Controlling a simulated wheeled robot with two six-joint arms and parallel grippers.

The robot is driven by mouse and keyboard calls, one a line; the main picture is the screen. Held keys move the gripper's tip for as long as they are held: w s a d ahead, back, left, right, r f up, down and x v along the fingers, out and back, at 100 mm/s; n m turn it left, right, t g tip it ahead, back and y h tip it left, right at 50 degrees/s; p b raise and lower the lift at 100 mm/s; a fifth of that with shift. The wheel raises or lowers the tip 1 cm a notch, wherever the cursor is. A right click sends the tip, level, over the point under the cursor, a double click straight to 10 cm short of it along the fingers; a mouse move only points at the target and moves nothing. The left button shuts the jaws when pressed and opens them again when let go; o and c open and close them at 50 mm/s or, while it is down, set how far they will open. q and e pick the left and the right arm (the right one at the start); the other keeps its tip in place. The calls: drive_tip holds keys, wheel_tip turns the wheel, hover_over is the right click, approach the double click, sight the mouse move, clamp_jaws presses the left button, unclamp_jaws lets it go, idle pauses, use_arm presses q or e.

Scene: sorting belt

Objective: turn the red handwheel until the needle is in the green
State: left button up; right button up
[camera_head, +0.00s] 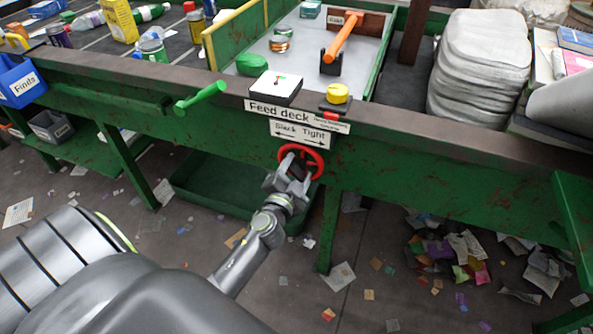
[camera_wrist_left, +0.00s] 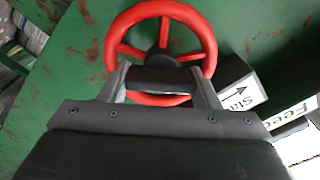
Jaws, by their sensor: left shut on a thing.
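The red handwheel (camera_head: 317,155) is on the front of the green belt frame, under a "Slack Tight" sign (camera_head: 300,134). My left gripper (camera_head: 292,172) reaches it from below and is shut on the wheel's lower rim. In the left wrist view the handwheel (camera_wrist_left: 205,32) shows its spokes and dark hub, with the gripper's fingers (camera_wrist_left: 162,88) at its near rim. The white gauge (camera_head: 268,88) sits on the ledge above, with a small dark needle and a little green mark; I cannot tell whether the needle is in the green. My right gripper is out of view.
A green lever (camera_head: 203,97) sticks out left of the gauge. A yellow knob (camera_head: 337,93) stands to its right. An orange-handled lever (camera_head: 343,40) is on the deck behind. A green tray (camera_head: 215,190) lies below. Scraps litter the floor.

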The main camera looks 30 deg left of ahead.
use_arm(q)
drive_tip(key=shift+f+m, duration=0.1)
drive_tip(key=shift+m, duration=1.1)
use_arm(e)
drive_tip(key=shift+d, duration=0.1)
use_arm(q)
drive_tip(key=o, duration=0.7)
drive_tip(key=b+v, duration=0.3)
drive_tip(key=v, duration=1.4)
drive_tip(key=shift+s+d, duration=0.15)
drive_tip(key=shift+s, duration=0.05)
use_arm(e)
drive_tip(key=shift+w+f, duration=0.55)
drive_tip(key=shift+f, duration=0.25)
